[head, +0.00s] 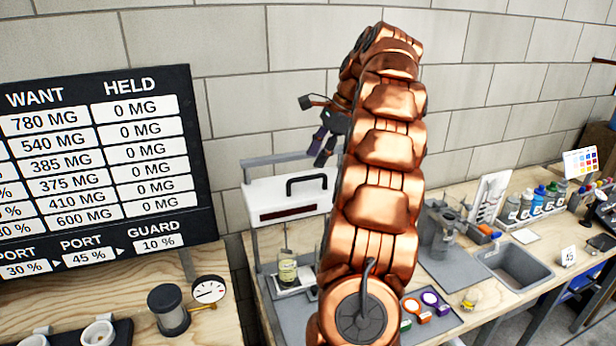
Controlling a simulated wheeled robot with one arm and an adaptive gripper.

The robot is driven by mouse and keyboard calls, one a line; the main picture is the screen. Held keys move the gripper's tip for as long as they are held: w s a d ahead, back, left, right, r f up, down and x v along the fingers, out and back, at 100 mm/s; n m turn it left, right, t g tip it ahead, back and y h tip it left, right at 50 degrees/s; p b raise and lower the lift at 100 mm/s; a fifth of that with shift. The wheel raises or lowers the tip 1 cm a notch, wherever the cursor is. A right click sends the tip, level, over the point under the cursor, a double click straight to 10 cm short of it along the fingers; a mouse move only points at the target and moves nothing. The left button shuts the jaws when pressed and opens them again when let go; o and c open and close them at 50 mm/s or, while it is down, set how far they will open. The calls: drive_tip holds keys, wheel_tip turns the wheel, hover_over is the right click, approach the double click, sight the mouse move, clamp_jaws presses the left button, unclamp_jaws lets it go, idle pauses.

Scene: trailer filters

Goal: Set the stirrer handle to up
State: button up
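The stirrer (268,198) is a white box on a grey frame, left of my arm. Its black U-shaped handle (306,181) is on the box's front, above a dark slot. A thin rod hangs below the box over a jar (288,271) with a yellowish label on the base. My gripper (322,152) is above and behind the handle in the picture, pointing down, and looks apart from it. My copper arm hides part of the gripper and the stirrer's right side. I cannot tell whether the fingers are open or shut.
A black board (100,155) stands at left. A gauge (208,290) and a dark-lidded canister (168,309) are on the left bench. Right of my arm are coloured round items (426,306), a grey sink (514,268) and several bottles (527,204). A block wall is close behind.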

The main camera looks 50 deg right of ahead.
sight(309, 177)
drive_tip(key=x, duration=0.3)
drive_tip(key=shift+a+f, duration=0.1)
drive_tip(key=shift+p+x, duration=0.5)
drive_tip(key=shift+x, duration=0.65)
drive_tip(key=shift+w, duration=0.1)
clamp_jaws()
